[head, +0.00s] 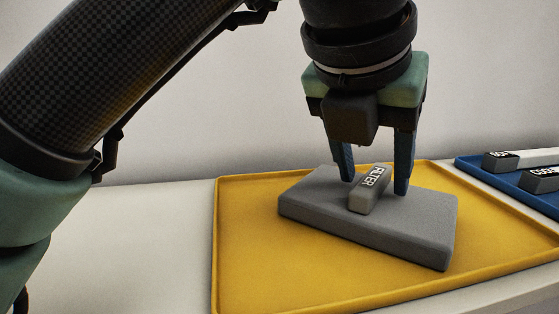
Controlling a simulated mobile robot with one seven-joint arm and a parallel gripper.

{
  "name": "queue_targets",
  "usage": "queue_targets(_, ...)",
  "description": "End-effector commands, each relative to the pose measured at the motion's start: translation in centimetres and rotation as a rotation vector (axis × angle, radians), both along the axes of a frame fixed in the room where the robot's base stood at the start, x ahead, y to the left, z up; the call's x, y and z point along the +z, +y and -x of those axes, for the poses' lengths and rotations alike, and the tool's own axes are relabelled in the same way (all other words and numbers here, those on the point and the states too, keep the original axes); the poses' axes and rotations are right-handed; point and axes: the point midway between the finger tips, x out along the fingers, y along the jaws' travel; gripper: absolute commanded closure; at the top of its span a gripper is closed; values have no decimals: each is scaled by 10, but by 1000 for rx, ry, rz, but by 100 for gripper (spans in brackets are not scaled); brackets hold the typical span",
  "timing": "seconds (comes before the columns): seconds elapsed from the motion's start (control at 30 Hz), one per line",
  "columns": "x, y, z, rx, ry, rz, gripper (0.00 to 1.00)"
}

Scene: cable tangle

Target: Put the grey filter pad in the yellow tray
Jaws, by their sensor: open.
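The grey filter pad (315,205) is a flat, thick slab lying in the yellow tray (245,275), toward its middle and right. A small grey block labelled "FILTER" (362,200) stands up from its top. My gripper (374,188) is above the pad, pointing down, with blue fingers apart on either side of the labelled block. The fingers appear clear of the block. Whether the right fingertip touches the pad's top cannot be told.
A blue tray (470,165) at the right edge holds grey and white items with black labels, partly cut off by the frame. The white table (120,240) is bare left of the yellow tray. A plain wall stands behind.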

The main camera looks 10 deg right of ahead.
Motion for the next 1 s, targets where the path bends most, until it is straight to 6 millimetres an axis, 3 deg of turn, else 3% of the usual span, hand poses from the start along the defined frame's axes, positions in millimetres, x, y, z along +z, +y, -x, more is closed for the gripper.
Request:
queue_targets(0.6,94,39,41,2,-2,-1,44)
queue_targets(1.0,103,45,47,1,-1,-1,44)
